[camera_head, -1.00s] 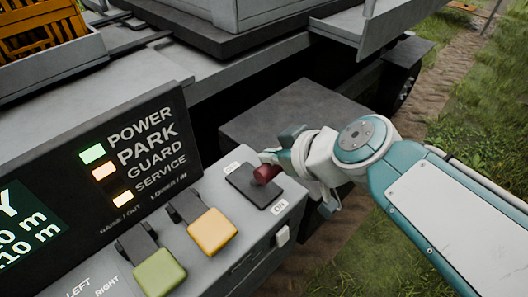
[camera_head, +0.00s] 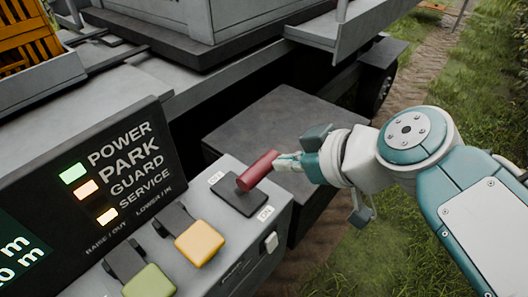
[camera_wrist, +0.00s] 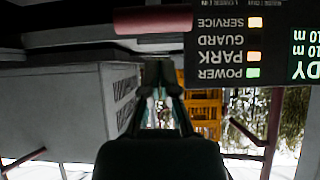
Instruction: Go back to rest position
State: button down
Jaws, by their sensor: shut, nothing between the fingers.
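My gripper (camera_head: 287,162) is shut and empty, just right of the red lever handle (camera_head: 258,170) on the grey control box. In the head view the fingertips look very near the handle's upper end; whether they touch cannot be told there. In the wrist view the shut fingers (camera_wrist: 160,70) point up the picture, with a small gap to the red handle (camera_wrist: 152,20). The lever rises from a dark plate (camera_head: 238,196) beside an "ON" label and leans up and to the right.
A yellow switch (camera_head: 200,243) and a green switch (camera_head: 149,282) sit left of the lever. The dark display (camera_head: 90,200) has lit POWER, PARK and SERVICE lamps. A dark block (camera_head: 285,125) stands behind the box. Grass (camera_head: 370,255) lies open at the right.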

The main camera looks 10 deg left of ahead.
jog(key=s+d+f+m+h, duration=0.1)
jog(key=d+f+m+h, duration=0.3)
jog(key=d, duration=0.5)
jog(key=s+d+f+m+h, duration=0.2)
jog(key=d+f+m+h, duration=0.3)
jog(key=d+m, duration=0.3)
jog(key=shift+d+f+t, duration=0.25)
jog(key=shift+d+t, duration=0.15)
jog(key=shift+d, duration=0.25)
jog(key=shift+a, duration=0.1)
